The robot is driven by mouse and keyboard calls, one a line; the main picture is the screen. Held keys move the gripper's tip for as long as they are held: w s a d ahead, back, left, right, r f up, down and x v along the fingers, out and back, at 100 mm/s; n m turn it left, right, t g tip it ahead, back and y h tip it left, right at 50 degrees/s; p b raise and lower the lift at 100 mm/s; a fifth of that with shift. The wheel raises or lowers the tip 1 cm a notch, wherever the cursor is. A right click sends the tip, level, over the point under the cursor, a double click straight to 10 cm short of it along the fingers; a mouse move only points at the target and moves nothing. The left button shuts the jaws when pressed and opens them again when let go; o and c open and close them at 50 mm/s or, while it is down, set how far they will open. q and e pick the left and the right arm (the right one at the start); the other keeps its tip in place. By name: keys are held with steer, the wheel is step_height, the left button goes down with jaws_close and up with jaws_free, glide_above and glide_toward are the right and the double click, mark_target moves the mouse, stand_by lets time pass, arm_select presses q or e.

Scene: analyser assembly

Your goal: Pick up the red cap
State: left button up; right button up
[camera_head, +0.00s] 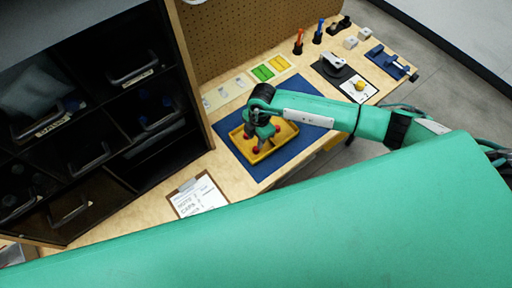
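A yellow tray (285,136) lies on a blue mat (257,171) on the wooden bench. Small red parts show in the tray; one red cap (256,150) is at its front, and other red spots show beside my fingers. My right gripper (261,139) reaches in from the right and points down over the tray. Its wrist and fingers hide part of the tray. The fingers are too small to tell whether they are open, or touching a red cap. My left gripper is not in view.
A dark shelf with bins (133,67) stands on the left, close to the tray. A clipboard (198,197) lies at the front. Orange (298,43) and blue (319,32) tools stand at the back. A pegboard (240,35) rises behind the bench.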

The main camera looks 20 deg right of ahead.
mark_target(256, 149)
steer(key=shift+s+f+p, duration=0.1)
steer(key=shift+f+p, duration=0.4)
steer(key=shift+f, duration=0.15)
step_height(256, 149, down, 3)
steer(key=shift+s+f+p, duration=0.1)
steer(key=shift+p, duration=0.5)
steer(key=shift+f, duration=0.5)
steer(key=c, duration=0.7)
